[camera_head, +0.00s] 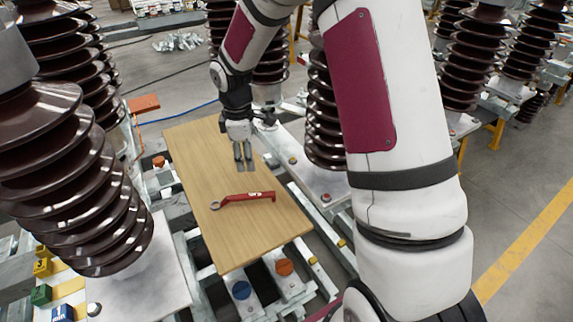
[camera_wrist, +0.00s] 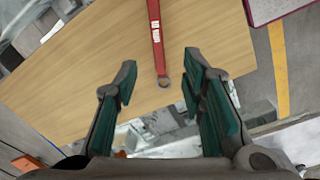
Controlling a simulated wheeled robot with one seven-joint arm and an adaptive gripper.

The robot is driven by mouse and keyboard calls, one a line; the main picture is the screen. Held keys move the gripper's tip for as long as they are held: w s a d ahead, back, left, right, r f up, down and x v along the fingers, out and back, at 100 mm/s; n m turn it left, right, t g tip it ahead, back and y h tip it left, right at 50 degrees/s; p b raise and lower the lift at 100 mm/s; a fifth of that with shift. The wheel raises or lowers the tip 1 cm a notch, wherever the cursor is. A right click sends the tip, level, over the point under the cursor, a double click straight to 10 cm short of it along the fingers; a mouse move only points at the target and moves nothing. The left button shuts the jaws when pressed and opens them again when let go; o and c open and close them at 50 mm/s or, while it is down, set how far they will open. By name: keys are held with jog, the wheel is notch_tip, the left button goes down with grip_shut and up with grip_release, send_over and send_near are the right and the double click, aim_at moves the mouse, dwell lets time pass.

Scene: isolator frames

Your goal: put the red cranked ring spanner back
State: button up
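The red cranked ring spanner (camera_head: 243,198) lies flat on a light wooden board (camera_head: 200,160), with a metal ring at its left end and white marking on its red shaft. My gripper (camera_head: 244,168) is above the board, on the far side of the spanner and apart from it, fingers pointing down. In the wrist view my gripper (camera_wrist: 160,68) is open, with green-lined fingers spread and nothing held. There the spanner (camera_wrist: 157,35) runs down from the top edge, and a ring end shows between the fingertips in the picture. Its top part is cut off.
Large brown ribbed insulators (camera_head: 70,170) stand left of the board, with more behind and to the right. Orange (camera_head: 285,267) and blue (camera_head: 241,290) round caps sit on the metal frame near the board's front edge. The board around the spanner is clear.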

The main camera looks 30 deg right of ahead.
jog(key=s+r+m+t+h, duration=0.1)
jog(key=s+r+m, duration=0.2)
jog(key=s+r, duration=0.5)
jog(key=s+r+m+t, duration=0.1)
jog(key=s+r+m, duration=0.3)
jog(key=r, duration=0.6)
jog(key=s+a+r+m+t, duration=0.1)
jog(key=s+r+m, duration=0.1)
jog(key=s, duration=0.7)
jog(key=s+a+r+m+t+y, duration=0.1)
jog(key=s+m, duration=0.2)
jog(key=s, duration=0.5)
jog(key=shift+s+r, duration=0.35)
jog(key=shift+a, duration=0.1)
